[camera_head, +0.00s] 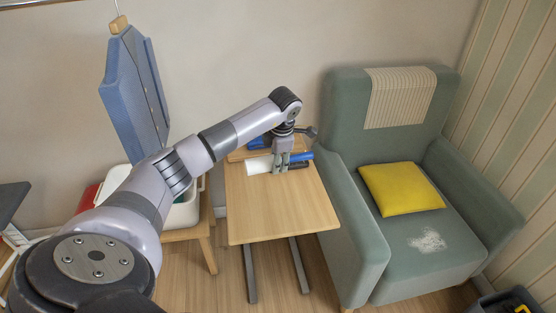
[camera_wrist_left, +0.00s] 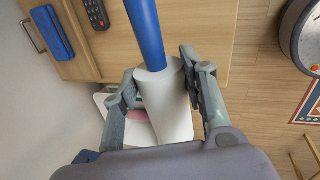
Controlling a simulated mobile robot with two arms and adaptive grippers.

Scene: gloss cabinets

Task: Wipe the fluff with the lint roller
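The lint roller has a white roll (camera_head: 259,165) and a blue handle (camera_head: 301,157); it is over the small wooden table in the head view. My left gripper (camera_head: 283,163) is at the roller from above. In the left wrist view, its fingers (camera_wrist_left: 158,75) press on both sides of the white roll (camera_wrist_left: 165,108), near the blue handle (camera_wrist_left: 146,35). I cannot tell whether the roller touches the tabletop. The fluff (camera_head: 428,241) is a whitish patch on the front of the green armchair's seat (camera_head: 450,262). My right gripper is not in view.
The wooden table (camera_head: 280,212) stands left of the armchair, whose near armrest (camera_head: 358,225) rises between table and seat. A yellow cushion (camera_head: 401,188) lies behind the fluff. A blue case (camera_wrist_left: 51,33) and remote (camera_wrist_left: 96,13) lie beside the roller. A white bin (camera_head: 182,215) stands at left.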

